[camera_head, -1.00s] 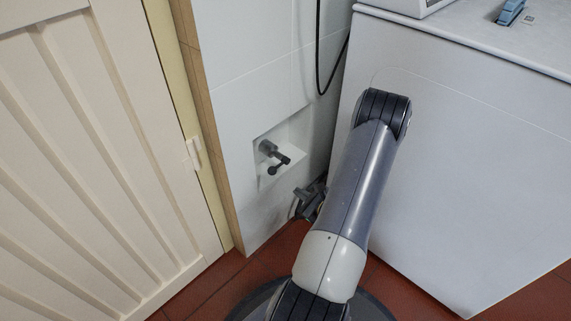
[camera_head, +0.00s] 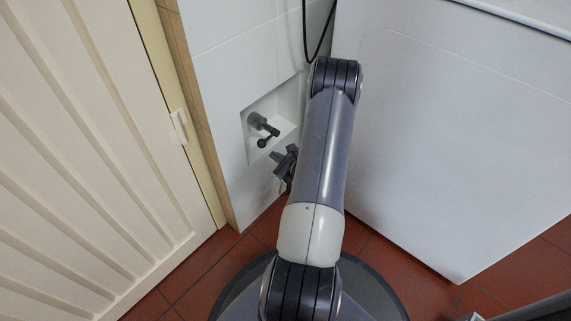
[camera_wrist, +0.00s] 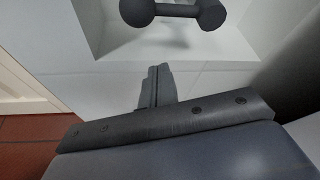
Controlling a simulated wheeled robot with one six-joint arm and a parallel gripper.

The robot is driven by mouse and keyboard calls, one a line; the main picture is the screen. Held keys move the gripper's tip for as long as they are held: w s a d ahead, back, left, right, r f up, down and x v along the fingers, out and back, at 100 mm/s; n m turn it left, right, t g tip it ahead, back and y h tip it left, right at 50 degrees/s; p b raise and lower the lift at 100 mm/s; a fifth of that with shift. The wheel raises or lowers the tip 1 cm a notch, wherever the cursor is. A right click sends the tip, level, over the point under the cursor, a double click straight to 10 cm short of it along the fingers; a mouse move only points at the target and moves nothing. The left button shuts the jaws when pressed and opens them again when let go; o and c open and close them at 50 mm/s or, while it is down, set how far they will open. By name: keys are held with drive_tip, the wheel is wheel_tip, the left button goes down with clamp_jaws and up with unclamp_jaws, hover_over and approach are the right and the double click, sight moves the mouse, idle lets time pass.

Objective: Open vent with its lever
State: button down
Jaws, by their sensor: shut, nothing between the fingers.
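The vent's dark lever (camera_head: 268,136) has a round knob at its end and sits in a square recess (camera_head: 283,122) in the white tiled wall. In the wrist view the lever (camera_wrist: 172,10) shows at the top as a bar with a round end on each side, partly cut off by the frame edge. My gripper (camera_head: 283,157) is just below and to the right of the recess, partly hidden by my arm. In the wrist view my gripper (camera_wrist: 157,72) has its fingers together and empty, pointing up below the recess. It looks apart from the lever.
A cream slatted door (camera_head: 90,170) with a small handle stands on the left. A large white cabinet (camera_head: 440,150) is close on the right of my arm. A black cable (camera_head: 308,45) hangs above the recess. Red floor tiles (camera_head: 205,265) lie below.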

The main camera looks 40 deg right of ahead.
sight(268, 138)
drive_tip(key=shift+x, duration=1.2)
drive_tip(key=shift+s+a+r, duration=0.1)
drive_tip(key=shift+a+r, duration=0.15)
drive_tip(key=shift+r, duration=0.4)
drive_tip(key=shift+s+a+r, duration=0.1)
drive_tip(key=shift+a+r, duration=0.15)
drive_tip(key=shift+r, duration=0.4)
drive_tip(key=shift+s+a+r, duration=0.1)
drive_tip(key=shift+a+r, duration=0.2)
drive_tip(key=shift+r, duration=0.35)
